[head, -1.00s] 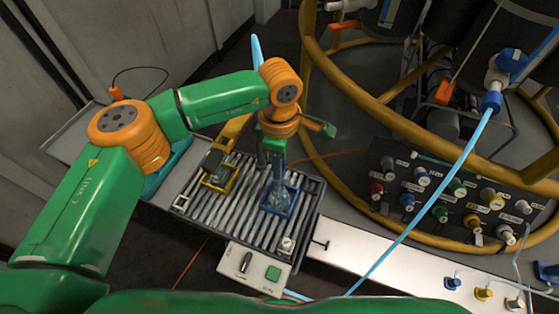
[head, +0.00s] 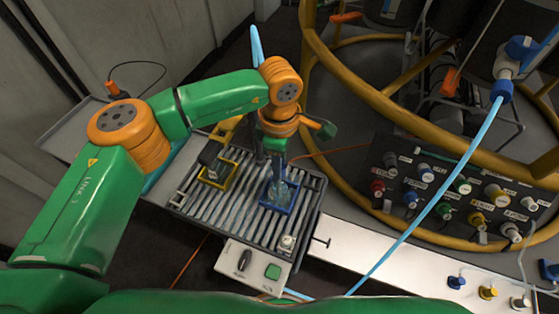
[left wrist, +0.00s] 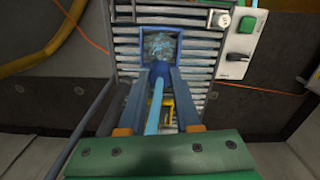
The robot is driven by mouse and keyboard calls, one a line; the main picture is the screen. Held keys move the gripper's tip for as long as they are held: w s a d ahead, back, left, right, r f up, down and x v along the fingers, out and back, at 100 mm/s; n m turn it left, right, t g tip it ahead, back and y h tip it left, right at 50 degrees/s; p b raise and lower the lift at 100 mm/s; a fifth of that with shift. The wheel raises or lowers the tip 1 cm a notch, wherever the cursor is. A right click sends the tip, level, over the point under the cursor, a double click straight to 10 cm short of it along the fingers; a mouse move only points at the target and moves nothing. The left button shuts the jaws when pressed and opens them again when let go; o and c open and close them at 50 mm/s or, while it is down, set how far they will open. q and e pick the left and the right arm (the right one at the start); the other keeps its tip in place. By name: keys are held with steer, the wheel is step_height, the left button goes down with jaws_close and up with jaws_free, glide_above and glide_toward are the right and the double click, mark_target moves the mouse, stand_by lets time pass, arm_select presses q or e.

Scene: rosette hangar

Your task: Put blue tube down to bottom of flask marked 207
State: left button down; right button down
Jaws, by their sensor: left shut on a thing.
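My left gripper (head: 279,157) points down over the slatted rack. In the left wrist view its fingertips (left wrist: 160,72) are closed around the light blue tube (left wrist: 154,106), which runs back between the fingers. A light blue length (head: 256,45) rises behind the wrist in the head view. A clear glass flask (head: 281,192) sits in a blue square frame just below the fingertips; its mouth and the tube's lower end are mostly hidden. The flask also shows in the left wrist view (left wrist: 160,48) directly ahead of the fingertips. I cannot read its mark. My right gripper is out of view.
A yellow square frame (head: 231,178) stands left of the blue one on the slatted rack (head: 240,210). A control box (head: 253,266) with a green button is at the front. A connector panel (head: 440,195), curved yellow rails (head: 385,85) and a light blue hose (head: 425,205) lie to the right.

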arm_select(q)
jaws_free()
stand_by(0.5)
steer(key=shift+r, duration=0.1)
steer(key=shift+r+p, duration=2)
steer(key=shift+r, duration=0.95)
steer(key=shift+f, duration=0.1)
